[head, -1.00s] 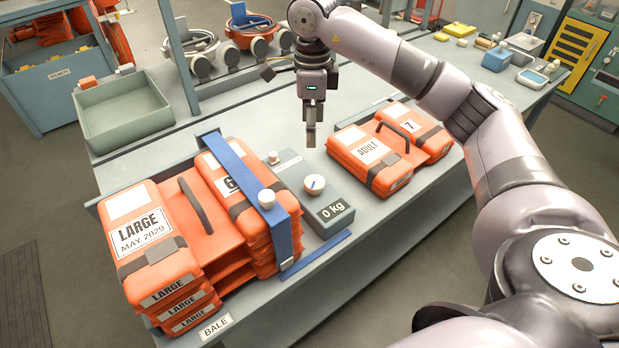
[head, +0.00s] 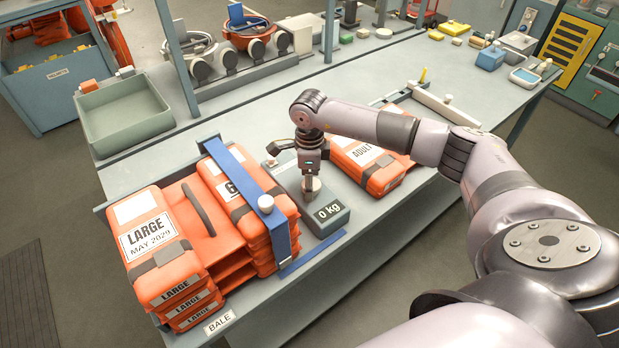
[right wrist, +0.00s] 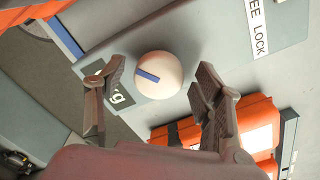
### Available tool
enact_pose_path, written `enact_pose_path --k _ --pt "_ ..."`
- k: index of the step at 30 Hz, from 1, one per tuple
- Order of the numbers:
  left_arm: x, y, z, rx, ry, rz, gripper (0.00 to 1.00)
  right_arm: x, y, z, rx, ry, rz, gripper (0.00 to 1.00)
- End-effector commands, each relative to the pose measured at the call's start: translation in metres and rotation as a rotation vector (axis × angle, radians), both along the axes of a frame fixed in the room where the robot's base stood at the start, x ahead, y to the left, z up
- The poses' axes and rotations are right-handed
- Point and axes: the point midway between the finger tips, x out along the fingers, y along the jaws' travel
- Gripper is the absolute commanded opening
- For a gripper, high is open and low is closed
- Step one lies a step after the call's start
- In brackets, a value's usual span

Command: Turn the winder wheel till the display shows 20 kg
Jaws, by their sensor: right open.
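The winder wheel is a small pale knob with a blue mark; it shows clearly in the right wrist view (right wrist: 158,75) on top of the grey winder box (head: 331,222). The display (head: 327,211) on the box's front reads 0 kg. My right gripper (head: 311,190) is directly above the wheel and mostly hides it in the head view. In the right wrist view its open fingers (right wrist: 158,95) stand on either side of the wheel, with gaps to both sides. A blue strap (head: 279,232) goes round the stack of orange packs (head: 165,250) left of the box. My left gripper is not in view.
Orange packs marked ADULT (head: 365,160) lie close to the right of the box, partly behind my arm. A green-grey bin (head: 130,115) stands at the back left. A small white knob (head: 266,202) sits on the blue strap.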

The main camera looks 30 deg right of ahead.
Motion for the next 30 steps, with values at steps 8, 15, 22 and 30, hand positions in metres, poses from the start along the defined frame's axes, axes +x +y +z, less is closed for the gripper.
enact_pose_path --k 8,15,22,30 --pt "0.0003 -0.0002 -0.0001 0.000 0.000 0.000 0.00 -0.0002 0.0001 -0.0010 0.000 0.000 0.000 0.60" --pt "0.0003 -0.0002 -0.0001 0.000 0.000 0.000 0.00 -0.0001 0.0001 -0.0007 0.000 0.000 0.000 0.44" --pt "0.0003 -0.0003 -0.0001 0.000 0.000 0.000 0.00 -0.0001 0.0000 -0.0006 0.001 0.001 0.000 0.28" --pt "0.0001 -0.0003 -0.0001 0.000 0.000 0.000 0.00 -0.0001 0.0000 -0.0005 0.001 0.001 0.000 0.14"
